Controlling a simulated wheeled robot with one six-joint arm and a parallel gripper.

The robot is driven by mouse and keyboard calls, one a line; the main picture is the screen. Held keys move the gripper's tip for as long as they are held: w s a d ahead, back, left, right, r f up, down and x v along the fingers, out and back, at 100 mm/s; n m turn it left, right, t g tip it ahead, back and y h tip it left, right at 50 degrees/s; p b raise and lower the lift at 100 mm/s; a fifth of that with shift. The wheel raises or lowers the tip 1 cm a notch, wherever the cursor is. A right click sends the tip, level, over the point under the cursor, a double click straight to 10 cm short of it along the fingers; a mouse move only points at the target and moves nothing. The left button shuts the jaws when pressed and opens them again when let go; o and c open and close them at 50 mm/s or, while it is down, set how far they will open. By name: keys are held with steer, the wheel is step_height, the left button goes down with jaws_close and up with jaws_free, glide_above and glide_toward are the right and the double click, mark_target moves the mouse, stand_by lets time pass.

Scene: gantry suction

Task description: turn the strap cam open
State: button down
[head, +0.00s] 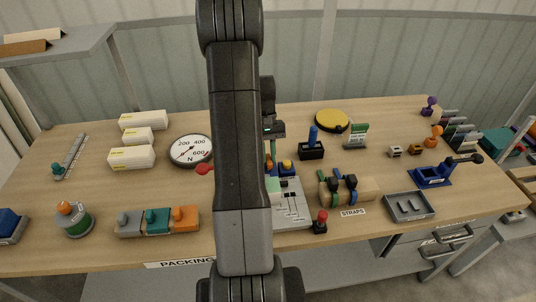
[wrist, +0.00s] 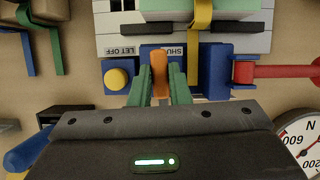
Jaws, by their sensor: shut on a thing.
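The strap cam's orange lever (wrist: 160,72) stands on a blue base (wrist: 160,53) in the wrist view, beside labels reading "SHUT" and "LET OFF". My gripper (wrist: 160,92) has its two green fingers on either side of the lever, shut on it. A yellow strap (wrist: 203,12) runs over a pale green block (wrist: 178,8) on the light grey plate just beyond the cam. In the head view my arm hides most of the cam and my fingertips; part of the grey plate (head: 292,205) shows to the right of the arm.
A yellow button (wrist: 116,78) on a blue box sits left of the cam, and a red-handled part (wrist: 290,71) lies to its right. The dial gauge (head: 191,150) and wooden straps block (head: 362,191) stand either side of my arm. A blue-handled switch (head: 312,149) stands behind.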

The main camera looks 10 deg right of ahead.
steer(key=shift+m, duration=0.4)
steer(key=c, duration=1.4)
jaws_free()
steer(key=shift+o, duration=0.2)
steer(key=b+v, duration=0.1)
steer(key=v, duration=1.3)
steer(key=shift+d, duration=0.15)
steer(key=shift+s, duration=0.1)
steer(key=p+x, duration=0.1)
steer(key=x, duration=1.3)
